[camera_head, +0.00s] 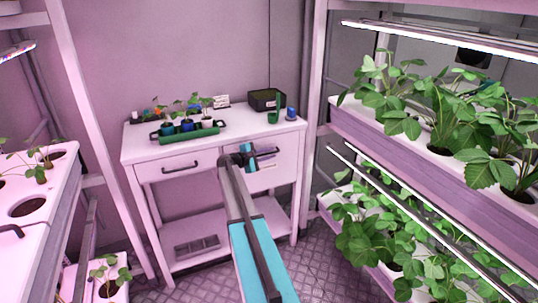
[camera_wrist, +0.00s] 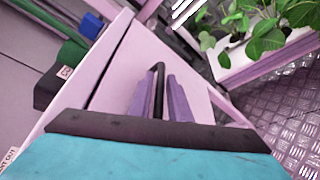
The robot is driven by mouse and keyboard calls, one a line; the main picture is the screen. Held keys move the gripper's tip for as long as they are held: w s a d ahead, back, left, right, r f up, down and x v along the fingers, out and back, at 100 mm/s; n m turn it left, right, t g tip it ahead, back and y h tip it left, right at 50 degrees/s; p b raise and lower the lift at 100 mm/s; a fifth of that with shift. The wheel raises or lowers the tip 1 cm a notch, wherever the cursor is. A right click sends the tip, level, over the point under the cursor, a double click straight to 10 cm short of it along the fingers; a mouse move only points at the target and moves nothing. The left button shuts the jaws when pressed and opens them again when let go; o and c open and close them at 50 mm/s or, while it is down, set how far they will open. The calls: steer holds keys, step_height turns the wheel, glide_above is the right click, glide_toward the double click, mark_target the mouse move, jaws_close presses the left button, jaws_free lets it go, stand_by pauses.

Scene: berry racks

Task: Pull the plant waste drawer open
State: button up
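A white bench (camera_head: 140,142) has two drawers side by side. The right drawer (camera_head: 284,170) carries a dark bar handle (camera_head: 267,153) and a small label too small to read; its front looks flush with the bench. My gripper (camera_head: 250,157) is at this drawer's front. In the wrist view, the dark handle (camera_wrist: 158,80) stands between the two purple fingers of my gripper (camera_wrist: 158,100). The fingers look open, one on each side of the handle, with narrow gaps. My arm hides part of the drawer front in the head view.
The left drawer (camera_head: 155,173) is shut, with its own handle (camera_head: 181,167). A green tray (camera_head: 163,138) of seedlings and a black crate (camera_head: 257,103) stand on the bench top. Plant racks flank the bench, the right one (camera_head: 340,116) close by. Metal floor shows between them.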

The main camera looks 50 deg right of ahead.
jaws_close()
steer(key=shift+s, duration=0.15)
steer(key=s+a+b, duration=0.1)
steer(key=s+a, duration=0.3)
steer(key=s, duration=0.6)
steer(key=s+a+b, duration=0.2)
steer(key=s+a, duration=0.2)
steer(key=s, duration=0.7)
steer(key=shift+a+b, duration=0.3)
steer(key=shift+a, duration=0.05)
jaws_free()
steer(key=shift+a, duration=0.1)
steer(key=v, duration=1.3)
steer(key=shift+a+r, duration=0.15)
steer(key=shift+a, duration=0.15)
